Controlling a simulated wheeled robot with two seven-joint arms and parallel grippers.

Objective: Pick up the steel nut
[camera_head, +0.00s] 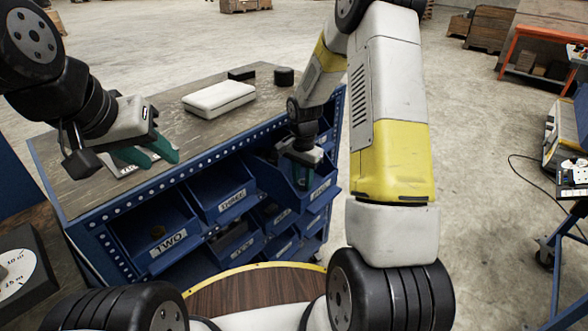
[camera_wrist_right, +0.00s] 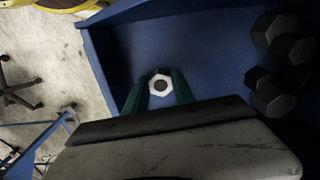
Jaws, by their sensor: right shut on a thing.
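The steel nut (camera_wrist_right: 160,85) is a light hexagonal ring with a dark hole, seen in the right wrist view between the two green fingertips of my right gripper (camera_wrist_right: 158,91). The right gripper is shut on it, inside a blue bin (camera_wrist_right: 195,40). In the head view my right gripper (camera_head: 303,180) reaches down into the front bin (camera_head: 322,198) at the right end of the rack, and the nut is hidden there. My left gripper (camera_head: 160,158) is over the left part of the worktop, with its green fingers apart and nothing seen between them.
Several dark hexagonal pieces (camera_wrist_right: 285,50) lie in the same bin, to the right. The bin walls stand close around the right gripper. Other blue bins, including one labelled TWO (camera_head: 165,238), line the rack. A white case (camera_head: 219,98) lies on the worktop (camera_head: 95,187).

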